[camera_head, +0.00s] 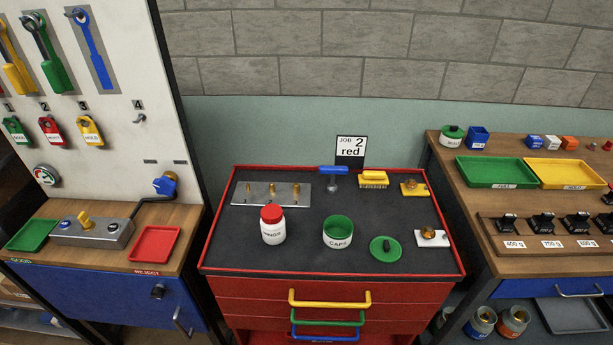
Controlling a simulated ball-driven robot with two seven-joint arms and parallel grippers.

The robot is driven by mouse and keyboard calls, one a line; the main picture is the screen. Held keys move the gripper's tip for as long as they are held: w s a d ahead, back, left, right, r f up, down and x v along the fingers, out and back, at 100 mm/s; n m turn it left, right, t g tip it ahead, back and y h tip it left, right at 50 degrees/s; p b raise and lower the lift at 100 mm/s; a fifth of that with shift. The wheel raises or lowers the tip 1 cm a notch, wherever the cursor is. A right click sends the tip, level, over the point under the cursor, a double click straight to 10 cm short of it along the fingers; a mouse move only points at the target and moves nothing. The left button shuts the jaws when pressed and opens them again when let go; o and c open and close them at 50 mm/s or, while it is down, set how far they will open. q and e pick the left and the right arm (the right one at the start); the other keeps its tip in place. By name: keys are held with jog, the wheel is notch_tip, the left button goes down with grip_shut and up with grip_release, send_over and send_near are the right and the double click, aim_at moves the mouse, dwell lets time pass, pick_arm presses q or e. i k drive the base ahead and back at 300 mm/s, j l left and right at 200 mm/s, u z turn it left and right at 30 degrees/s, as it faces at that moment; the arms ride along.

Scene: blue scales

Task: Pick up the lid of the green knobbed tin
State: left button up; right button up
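A second white tin (452,141) stands at the back left of the right-hand bench. It has a green lid (452,131) with a dark knob, seated on top. Its label is too small to read surely. Neither of my grippers is in view.
On the cabinet (213,268) stand a red-capped white jar (273,231), a metal plate with brass pieces (270,201), a yellow brush (373,179) and a blue-handled tool (333,171). Beside the right bench's tin are a blue box (477,138) and a green tray (496,172).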

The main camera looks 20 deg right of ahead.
aim_at(385, 249)
jog(key=z, duration=1.2)
